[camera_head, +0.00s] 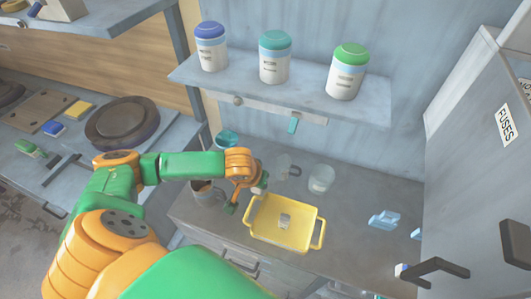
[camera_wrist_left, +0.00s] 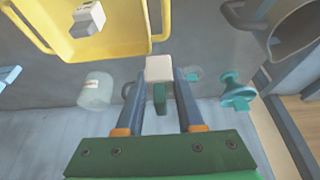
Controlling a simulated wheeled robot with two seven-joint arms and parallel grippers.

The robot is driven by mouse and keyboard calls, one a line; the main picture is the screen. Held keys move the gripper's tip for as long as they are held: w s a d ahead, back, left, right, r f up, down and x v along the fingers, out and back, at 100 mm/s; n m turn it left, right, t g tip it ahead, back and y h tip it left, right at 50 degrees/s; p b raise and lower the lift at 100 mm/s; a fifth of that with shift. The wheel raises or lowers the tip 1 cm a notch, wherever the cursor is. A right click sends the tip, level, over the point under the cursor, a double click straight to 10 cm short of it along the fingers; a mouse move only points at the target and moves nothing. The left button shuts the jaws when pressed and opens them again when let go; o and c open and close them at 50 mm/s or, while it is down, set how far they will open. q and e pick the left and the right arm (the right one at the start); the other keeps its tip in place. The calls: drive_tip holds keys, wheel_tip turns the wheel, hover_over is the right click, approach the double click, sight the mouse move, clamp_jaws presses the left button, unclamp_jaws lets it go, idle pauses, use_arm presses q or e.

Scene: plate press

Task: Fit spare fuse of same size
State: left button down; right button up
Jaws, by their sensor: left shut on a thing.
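My left gripper (camera_head: 249,198) is shut on a small piece with a cream block end (camera_wrist_left: 159,68) and a green part between the fingers. In the head view it is over the counter, just left of the yellow tray; its grasp is partly hidden by the wrist. A small white and grey block, perhaps a fuse (camera_head: 285,221), lies in the yellow tray (camera_head: 262,238); it also shows in the left wrist view (camera_wrist_left: 88,20). A grey cabinet (camera_head: 465,160) labelled FUSES stands at the right; its inside is not visible. My right gripper is not in view.
A clear jar (camera_head: 321,178), a glass jug (camera_head: 284,166), a dark mug (camera_head: 204,192) and a teal funnel (camera_head: 227,138) stand around the gripper. Bluish clear pieces (camera_head: 384,219) lie on the right. A shelf (camera_head: 300,95) with three lidded jars hangs above.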

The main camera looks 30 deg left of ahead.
use_arm(q)
drive_tip(key=w+f+b, duration=0.1)
drive_tip(key=f+b, duration=0.1)
drive_tip(key=w+a+f+b, duration=0.1)
drive_tip(key=w+f+b, duration=0.1)
drive_tip(key=w+a+f+b, duration=0.1)
drive_tip(key=w+f, duration=0.1)
drive_tip(key=shift+a+f+b, duration=0.1)
drive_tip(key=shift+f+b, duration=0.15)
drive_tip(key=shift+b, duration=0.15)
drive_tip(key=shift+w+a+f+b, duration=0.2)
drive_tip(key=shift+w+b, duration=0.25)
drive_tip(key=shift+w, duration=0.1)
wheel_tip(320, 180, down, 4)
drive_tip(key=b, duration=0.5)
drive_tip(key=shift+r, duration=0.2)
drive_tip(key=shift+w+r, duration=0.1)
drive_tip(key=shift+r, duration=0.2)
drive_tip(key=shift+f, duration=0.1)
drive_tip(key=c, duration=0.5)
unclamp_jaws()
